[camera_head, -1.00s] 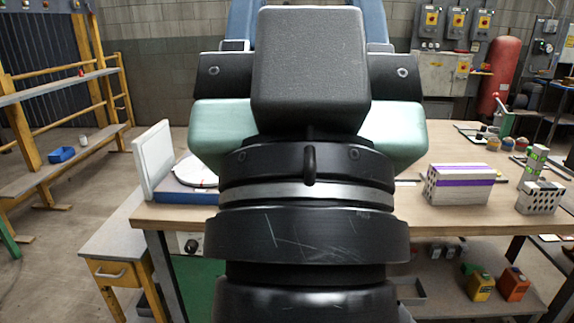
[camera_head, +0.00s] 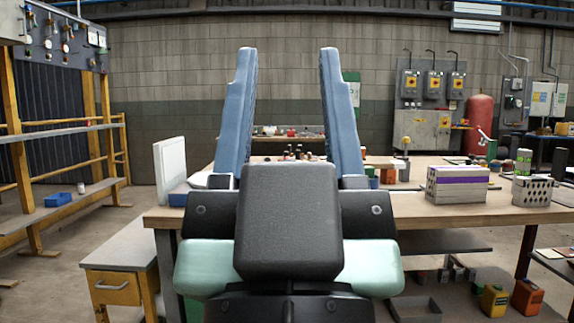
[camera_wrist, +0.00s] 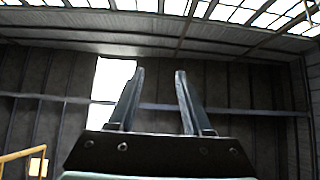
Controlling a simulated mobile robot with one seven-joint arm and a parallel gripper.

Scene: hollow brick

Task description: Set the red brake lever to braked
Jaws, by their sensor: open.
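I cannot make out a red brake lever for certain in either view. A small pale handle (camera_head: 484,136) stands up at the back right of the workbench (camera_head: 440,213), too small to tell what it is. My gripper (camera_head: 287,50) points up and away in the middle of the head view, its two blue fingers wide apart with nothing between them. In the wrist view my gripper (camera_wrist: 158,72) is open and empty, facing the high wall and roof. My gripper hides part of the bench top.
Hollow bricks (camera_head: 458,190) and a perforated block (camera_head: 532,191) stand on the bench's right side. A white panel (camera_head: 170,168) stands at its left end. A yellow-framed shelf (camera_head: 60,130) is at left, a red tank (camera_head: 480,122) at the back right.

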